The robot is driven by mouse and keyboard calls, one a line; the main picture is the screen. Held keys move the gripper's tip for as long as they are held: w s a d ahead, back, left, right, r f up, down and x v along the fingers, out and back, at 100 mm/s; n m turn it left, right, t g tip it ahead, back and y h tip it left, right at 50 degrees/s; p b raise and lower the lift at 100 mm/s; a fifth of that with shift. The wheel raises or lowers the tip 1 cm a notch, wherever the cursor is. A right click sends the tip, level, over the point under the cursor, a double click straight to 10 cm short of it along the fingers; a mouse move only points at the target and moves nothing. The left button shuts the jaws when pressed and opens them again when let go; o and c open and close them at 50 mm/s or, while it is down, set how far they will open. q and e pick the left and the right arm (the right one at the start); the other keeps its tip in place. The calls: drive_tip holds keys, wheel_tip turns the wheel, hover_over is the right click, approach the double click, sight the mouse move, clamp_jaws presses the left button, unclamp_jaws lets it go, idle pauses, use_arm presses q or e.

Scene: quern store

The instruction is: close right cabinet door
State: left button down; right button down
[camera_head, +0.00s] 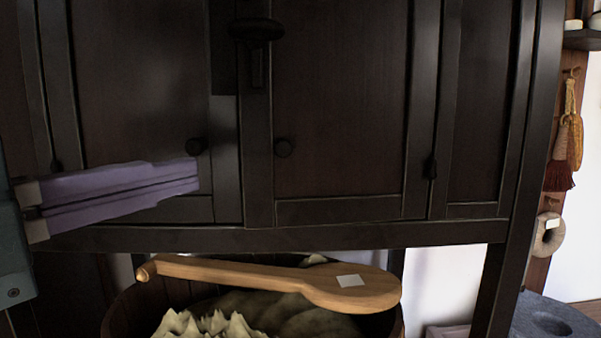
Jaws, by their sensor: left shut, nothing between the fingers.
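A dark wooden cabinet (360,238) fills most of the view. My right gripper is not in view.
Below the cabinet, a wooden paddle (350,291) lies across a round wooden tub (118,318) with pale lumpy contents. A dark latch (256,32) sits at the top middle. Tassels (562,150) hang at the right, above a grey stone (552,322).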

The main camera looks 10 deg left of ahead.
sight(241, 154)
use_arm(q)
drive_tip(key=w, duration=0.2)
drive_tip(key=w+d+p, duration=0.1)
drive_tip(key=w, duration=0.5)
drive_tip(key=shift+w+d+r+p, duration=0.1)
drive_tip(key=shift+w+d+p, duration=0.1)
drive_tip(key=shift+p, duration=0.1)
drive_tip(key=shift+w+a, duration=0.2)
drive_tip(key=shift+w, duration=0.3)
drive_tip(key=shift+w+a, duration=0.25)
drive_tip(key=shift+w, duration=0.35)
drive_tip(key=shift+w+a, duration=0.25)
drive_tip(key=shift+w, duration=0.3)
drive_tip(key=shift+w+a+f, duration=0.1)
drive_tip(key=shift+a+f, duration=0.1)
drive_tip(key=shift+f, duration=0.05)
drive_tip(key=shift+p, duration=0.3)
